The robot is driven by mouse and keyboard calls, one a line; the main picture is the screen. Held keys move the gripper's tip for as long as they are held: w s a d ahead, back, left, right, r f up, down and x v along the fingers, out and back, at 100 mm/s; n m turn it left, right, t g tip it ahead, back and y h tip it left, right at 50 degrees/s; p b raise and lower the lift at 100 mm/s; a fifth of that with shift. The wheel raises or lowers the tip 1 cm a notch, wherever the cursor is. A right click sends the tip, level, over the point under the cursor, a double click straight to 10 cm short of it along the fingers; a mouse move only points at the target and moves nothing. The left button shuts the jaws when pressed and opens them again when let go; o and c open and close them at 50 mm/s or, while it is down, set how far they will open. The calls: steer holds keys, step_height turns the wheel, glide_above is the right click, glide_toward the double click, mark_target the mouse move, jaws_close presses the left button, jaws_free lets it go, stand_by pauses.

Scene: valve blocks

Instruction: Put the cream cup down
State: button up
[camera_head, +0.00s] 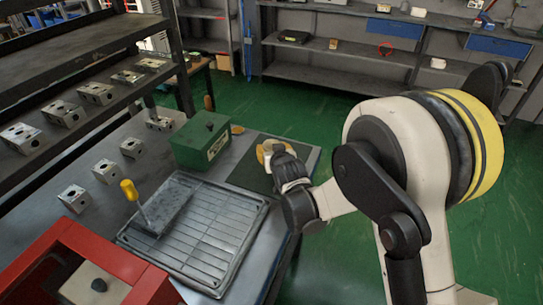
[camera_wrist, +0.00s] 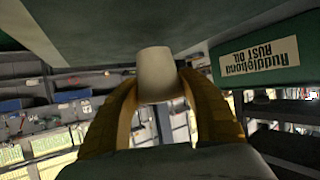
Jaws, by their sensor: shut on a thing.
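The cream cup (camera_wrist: 156,75) is between the two yellow-brown fingers of my gripper (camera_wrist: 158,100) in the wrist view, and the gripper is shut on it. That view is upside down, with the dark work surface at the top and the cup's narrower end towards it. I cannot tell whether the cup touches the surface. In the head view my gripper (camera_head: 268,152) is over the dark mat (camera_head: 248,176) on the metal bench, and my wrist hides most of the cup.
A green rust oil box (camera_head: 201,141) stands close to the left of my gripper. Several valve blocks (camera_head: 105,171) line the left. A red frame (camera_head: 75,262) is front left.

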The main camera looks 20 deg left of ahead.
steer(key=shift+f, duration=0.85)
steer(key=shift+r, duration=0.1)
steer(key=o, duration=1.3)
